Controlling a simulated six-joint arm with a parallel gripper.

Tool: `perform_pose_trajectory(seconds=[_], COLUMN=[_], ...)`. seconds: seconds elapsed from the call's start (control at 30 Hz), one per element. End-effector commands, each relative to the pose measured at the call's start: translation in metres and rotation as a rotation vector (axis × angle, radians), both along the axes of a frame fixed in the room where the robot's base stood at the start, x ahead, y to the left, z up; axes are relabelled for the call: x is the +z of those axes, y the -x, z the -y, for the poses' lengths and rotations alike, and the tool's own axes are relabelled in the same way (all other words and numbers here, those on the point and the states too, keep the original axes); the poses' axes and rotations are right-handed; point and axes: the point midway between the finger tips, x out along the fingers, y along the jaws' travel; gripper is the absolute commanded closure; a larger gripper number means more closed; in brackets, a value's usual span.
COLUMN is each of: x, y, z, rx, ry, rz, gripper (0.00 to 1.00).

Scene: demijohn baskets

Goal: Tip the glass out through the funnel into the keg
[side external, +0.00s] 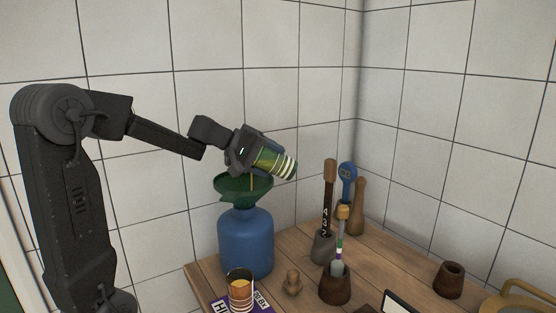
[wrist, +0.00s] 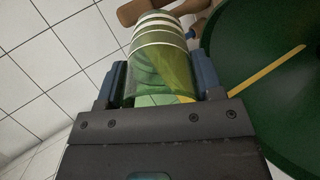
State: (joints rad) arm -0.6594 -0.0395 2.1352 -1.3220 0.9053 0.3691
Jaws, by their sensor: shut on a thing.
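My gripper (side external: 245,152) is shut on a green see-through glass (side external: 272,161) with pale bands, and holds it tilted above the funnel. In the wrist view the glass (wrist: 160,58) lies between the two fingers. The dark green funnel (side external: 232,190) sits in the top of the blue keg (side external: 246,240); its wide bowl (wrist: 265,105) fills the right of the wrist view. The funnel's spout and the keg's inside are hidden.
On the wooden table (side external: 385,255), a cup with amber contents (side external: 240,289) stands on a purple printed card (side external: 262,305) in front of the keg. Tools in holders (side external: 335,284), a blue-headed tool (side external: 347,176) and a wooden pot (side external: 449,279) are to the right. Tiled walls close the back.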

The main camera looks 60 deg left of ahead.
Motion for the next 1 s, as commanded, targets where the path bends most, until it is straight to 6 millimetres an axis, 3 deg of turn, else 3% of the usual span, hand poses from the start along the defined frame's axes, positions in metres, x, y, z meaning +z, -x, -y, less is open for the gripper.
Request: perform_pose_trajectory(seconds=[1.0], x=[-0.0042], y=[0.0012], z=[-0.0008], rx=[0.000], ry=[0.051], rz=[0.092], gripper=[0.72])
